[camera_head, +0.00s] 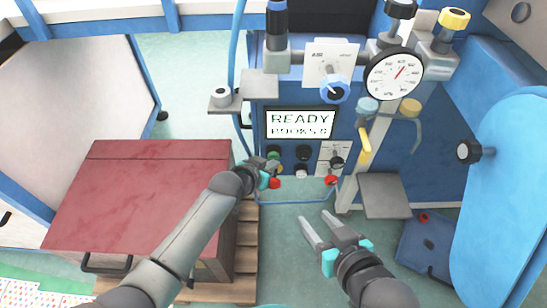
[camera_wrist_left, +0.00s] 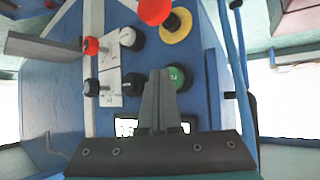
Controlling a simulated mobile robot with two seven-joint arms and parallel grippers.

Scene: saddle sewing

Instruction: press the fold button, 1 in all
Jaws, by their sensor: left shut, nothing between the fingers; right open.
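A green button (camera_head: 275,152) with white lettering too small to read sits on the blue machine panel below the screen; the left wrist view shows the same green button (camera_wrist_left: 179,77). My left gripper (camera_head: 272,164) is shut and empty in front of the panel, and its fingers (camera_wrist_left: 160,75) end right beside the green button. I cannot tell whether they touch it. The fingers partly cover the panel. My right gripper (camera_head: 321,226) is open and empty, low in front of the machine, apart from the panel.
The screen (camera_head: 300,123) reads "READY". Black knobs (camera_head: 302,153), a red mushroom button (camera_head: 274,183) and a red-tipped lever (camera_head: 331,180) are close by. A pressure gauge (camera_head: 394,74) stands above right. A red-topped cabinet (camera_head: 140,190) is at left.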

